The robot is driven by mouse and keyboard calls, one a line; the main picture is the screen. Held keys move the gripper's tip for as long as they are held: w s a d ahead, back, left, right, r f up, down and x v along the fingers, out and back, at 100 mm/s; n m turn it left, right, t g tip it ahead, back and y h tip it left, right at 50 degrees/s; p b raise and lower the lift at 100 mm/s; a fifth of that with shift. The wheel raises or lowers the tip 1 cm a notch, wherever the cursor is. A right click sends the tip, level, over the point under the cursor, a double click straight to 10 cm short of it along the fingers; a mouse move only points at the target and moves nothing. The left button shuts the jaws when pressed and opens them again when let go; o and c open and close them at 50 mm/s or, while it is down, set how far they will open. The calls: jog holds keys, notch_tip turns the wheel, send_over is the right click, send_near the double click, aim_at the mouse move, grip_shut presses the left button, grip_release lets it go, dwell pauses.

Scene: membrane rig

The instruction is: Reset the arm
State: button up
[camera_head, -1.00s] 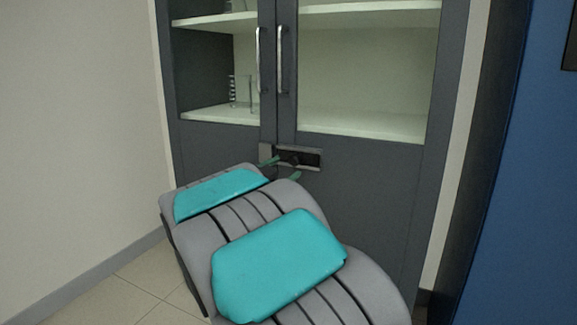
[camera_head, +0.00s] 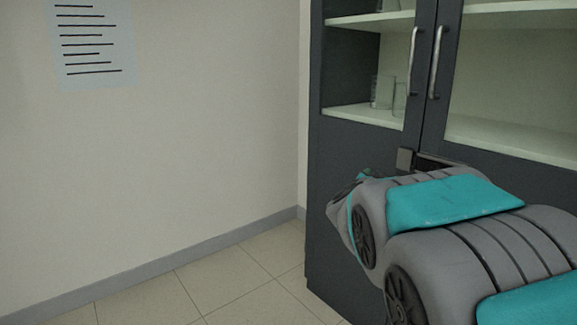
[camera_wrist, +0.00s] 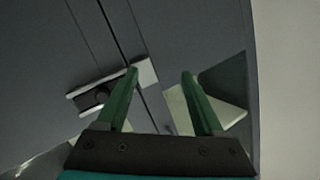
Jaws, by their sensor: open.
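My gripper (camera_wrist: 160,75) shows in the wrist view with two green fingers apart and nothing between them. The fingers point at the dark grey cabinet (camera_wrist: 200,25), and I cannot tell how far off it is. In the head view my grey and turquoise arm (camera_head: 450,205) reaches in from the lower right in front of the cabinet (camera_head: 355,215). The gripper itself is hidden behind the arm there.
The cabinet has two glazed doors with upright handles (camera_head: 413,62) and a latch plate (camera_head: 405,159). Glassware (camera_head: 384,92) stands on a shelf inside. A plain wall with a printed sheet (camera_head: 92,45) is at left. The tiled floor (camera_head: 215,280) is clear there.

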jog(key=s+a+f+n+g+y+p, duration=0.1)
jog(key=s+a+f+n+g+y, duration=0.35)
jog(key=s+a+f, duration=0.4)
jog(key=s+a+f+n+g+y, duration=0.35)
jog(key=s+a+f+y, duration=0.2)
jog(key=s, duration=0.55)
jog(key=s+d+f+g+h, duration=0.1)
jog(key=s+d+f+g, duration=0.1)
jog(key=s, duration=0.7)
jog(key=s+d+f+n+g+h+p, duration=0.1)
jog(key=s+d+f+g, duration=0.1)
jog(key=s, duration=0.7)
jog(key=s+d+f+n+g+h, duration=0.1)
jog(key=s+g, duration=0.3)
jog(key=s, duration=0.5)
jog(key=shift+d+f, duration=0.4)
jog(key=shift+d, duration=0.15)
